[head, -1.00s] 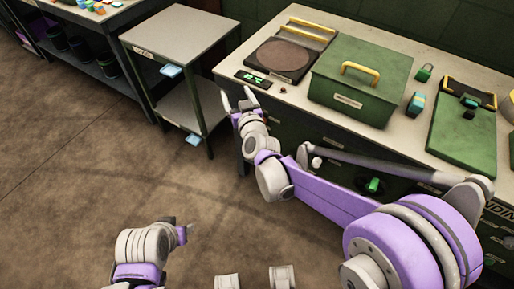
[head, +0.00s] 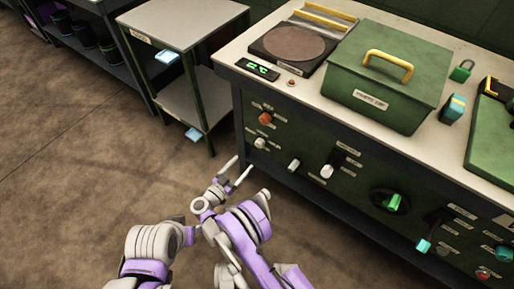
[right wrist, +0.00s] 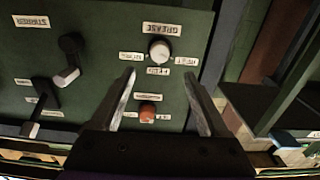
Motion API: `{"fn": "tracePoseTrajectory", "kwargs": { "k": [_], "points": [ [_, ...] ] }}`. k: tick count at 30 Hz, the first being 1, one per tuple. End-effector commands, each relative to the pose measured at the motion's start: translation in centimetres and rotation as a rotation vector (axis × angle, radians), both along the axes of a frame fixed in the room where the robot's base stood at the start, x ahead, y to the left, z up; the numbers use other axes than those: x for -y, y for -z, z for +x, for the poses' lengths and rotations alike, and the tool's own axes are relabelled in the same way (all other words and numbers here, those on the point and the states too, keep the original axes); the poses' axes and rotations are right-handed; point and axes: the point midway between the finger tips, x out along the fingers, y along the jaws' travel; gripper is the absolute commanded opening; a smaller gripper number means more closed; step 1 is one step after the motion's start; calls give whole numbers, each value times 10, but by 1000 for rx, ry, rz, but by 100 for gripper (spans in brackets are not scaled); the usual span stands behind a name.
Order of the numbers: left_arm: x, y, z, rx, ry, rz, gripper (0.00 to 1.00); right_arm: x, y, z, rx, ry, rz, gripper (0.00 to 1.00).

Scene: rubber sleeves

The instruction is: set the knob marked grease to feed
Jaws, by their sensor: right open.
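The grease knob (right wrist: 159,50) is a round white cap on the green panel, under an upside-down "GREASE" label (right wrist: 170,29) in the right wrist view. Small labels surround it, including "FEED" (right wrist: 157,71) and "REST" (right wrist: 187,61). I cannot tell which label it points at. In the head view it looks to be the white knob (head: 260,143) below an orange one. My right gripper (right wrist: 160,74) is open and empty; its fingers point at the knob, lined up on either side but apart from it. My left gripper (head: 189,235) is low in the head view, its jaws unclear.
An orange knob (right wrist: 147,111) sits close to the grease knob. A black stirrer lever (right wrist: 70,55) with a white tip is beside it. A green-handled dial (head: 392,202) is further right. A grey shelf cart (head: 185,25) stands left of the bench; the floor before it is clear.

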Motion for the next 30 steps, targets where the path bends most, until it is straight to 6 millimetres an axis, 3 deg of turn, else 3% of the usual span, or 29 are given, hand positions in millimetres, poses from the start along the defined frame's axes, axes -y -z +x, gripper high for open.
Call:
{"fn": "tracePoseTrajectory", "kwargs": {
  "k": [15,29,30],
  "points": [
    [0,6,1,-2,0,0,47,53,-1,71,1,2,0,78],
    [0,6,1,-2,0,0,47,61,-1,84,2,-1,1,78],
    [0,6,1,-2,0,0,47,61,-1,84,2,-1,1,75]
  ]
}}
